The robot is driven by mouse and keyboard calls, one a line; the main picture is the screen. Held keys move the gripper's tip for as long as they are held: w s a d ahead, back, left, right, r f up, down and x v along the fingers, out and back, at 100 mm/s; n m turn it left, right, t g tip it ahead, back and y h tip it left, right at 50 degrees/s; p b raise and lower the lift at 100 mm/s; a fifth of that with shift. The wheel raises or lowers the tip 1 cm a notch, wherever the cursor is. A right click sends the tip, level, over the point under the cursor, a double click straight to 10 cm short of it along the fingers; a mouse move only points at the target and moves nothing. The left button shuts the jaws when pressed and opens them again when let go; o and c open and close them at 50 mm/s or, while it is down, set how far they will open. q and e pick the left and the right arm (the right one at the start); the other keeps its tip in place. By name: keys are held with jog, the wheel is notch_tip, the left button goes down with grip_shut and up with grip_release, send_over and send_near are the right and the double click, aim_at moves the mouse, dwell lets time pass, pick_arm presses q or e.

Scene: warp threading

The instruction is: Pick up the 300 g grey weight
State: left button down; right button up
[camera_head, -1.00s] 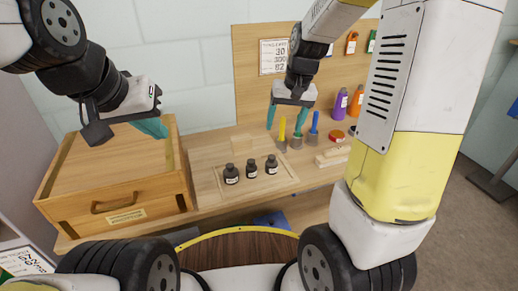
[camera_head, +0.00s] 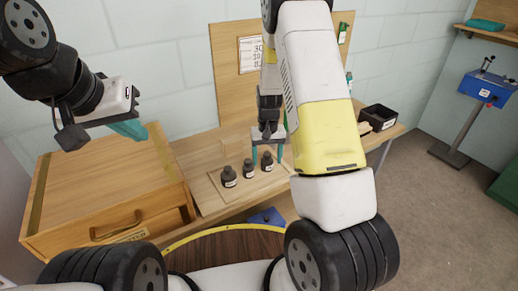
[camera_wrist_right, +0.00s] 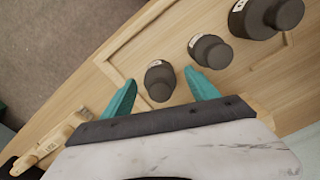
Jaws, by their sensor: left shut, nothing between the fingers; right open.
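Three dark grey, bottle-shaped weights stand in a row on a shallow wooden tray (camera_head: 215,191): a left one (camera_head: 229,177), a middle one (camera_head: 249,169) and a right one (camera_head: 267,161). Their labels are too small to read, so I cannot tell which is 300 g. My right gripper (camera_head: 267,154) is open, with its teal fingers at the right weight. In the right wrist view this weight (camera_wrist_right: 158,82) appears between the open fingers (camera_wrist_right: 160,78); I cannot tell how far below them it is. My left gripper (camera_head: 138,132) is shut and empty, above the wooden box.
A wooden box (camera_head: 75,208) with a drawer handle stands left of the tray. My right arm hides much of the bench's right side. A black bin (camera_head: 378,117) stands at the bench's right end. A wooden back panel (camera_head: 228,85) rises behind the tray.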

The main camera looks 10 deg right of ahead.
jog(key=shift+f, duration=0.9)
jog(key=shift+c, duration=0.4)
grip_shut()
jog(key=shift+r, duration=0.1)
